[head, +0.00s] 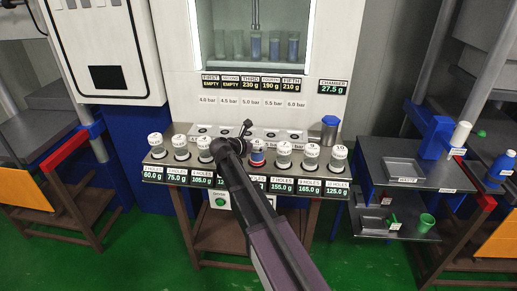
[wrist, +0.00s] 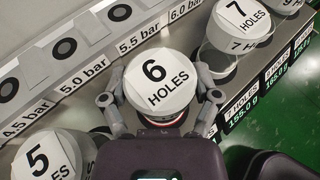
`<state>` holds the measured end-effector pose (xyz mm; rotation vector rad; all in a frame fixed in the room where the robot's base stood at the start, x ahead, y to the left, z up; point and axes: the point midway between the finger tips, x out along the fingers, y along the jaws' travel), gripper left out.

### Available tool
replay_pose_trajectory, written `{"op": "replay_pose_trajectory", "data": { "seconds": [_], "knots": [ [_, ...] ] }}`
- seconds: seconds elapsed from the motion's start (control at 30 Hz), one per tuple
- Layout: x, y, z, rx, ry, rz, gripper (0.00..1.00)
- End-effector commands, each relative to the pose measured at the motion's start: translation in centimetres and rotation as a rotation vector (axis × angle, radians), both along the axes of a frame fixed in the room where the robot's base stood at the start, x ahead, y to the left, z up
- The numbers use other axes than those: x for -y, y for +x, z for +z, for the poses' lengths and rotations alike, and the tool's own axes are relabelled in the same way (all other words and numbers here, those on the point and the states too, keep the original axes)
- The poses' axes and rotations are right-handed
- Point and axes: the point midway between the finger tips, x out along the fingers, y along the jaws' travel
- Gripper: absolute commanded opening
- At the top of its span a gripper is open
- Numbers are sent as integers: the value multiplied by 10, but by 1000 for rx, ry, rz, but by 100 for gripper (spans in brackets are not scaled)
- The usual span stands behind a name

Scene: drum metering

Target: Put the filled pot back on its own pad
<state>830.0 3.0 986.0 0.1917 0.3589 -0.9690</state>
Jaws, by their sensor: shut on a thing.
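A pot with a white lid marked 6 HOLES (wrist: 155,84) fills the middle of the wrist view. My gripper (wrist: 162,98) is shut on it, one finger on each side. A reddish band shows below the lid. The pot's lower body and its pad are hidden, so I cannot tell whether it is seated or raised. In the head view my gripper (head: 240,134) is over the middle of the pot row.
Close neighbours are the 5 HOLES pot (wrist: 50,155) on the left and the 7 HOLES pot (wrist: 240,25) on the right. A row of pressure-labelled ports (wrist: 88,35) lies behind. A blue-topped container (head: 330,129) stands at the shelf's right. A side bench (head: 410,172) is farther right.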

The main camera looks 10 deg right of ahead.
Motion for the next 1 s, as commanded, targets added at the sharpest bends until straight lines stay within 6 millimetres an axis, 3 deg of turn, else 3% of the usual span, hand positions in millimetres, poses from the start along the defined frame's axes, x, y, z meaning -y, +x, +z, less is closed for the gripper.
{"op": "replay_pose_trajectory", "data": {
  "seconds": [0.43,0.47,0.5,0.53,1.0],
  "knots": [
    [0,0,-3,0,-1,0,18],
    [0,0,-3,0,0,0,85],
    [0,0,-2,0,0,0,97],
    [0,0,-2,0,0,0,100],
    [0,0,-2,0,0,0,100]
  ]
}}
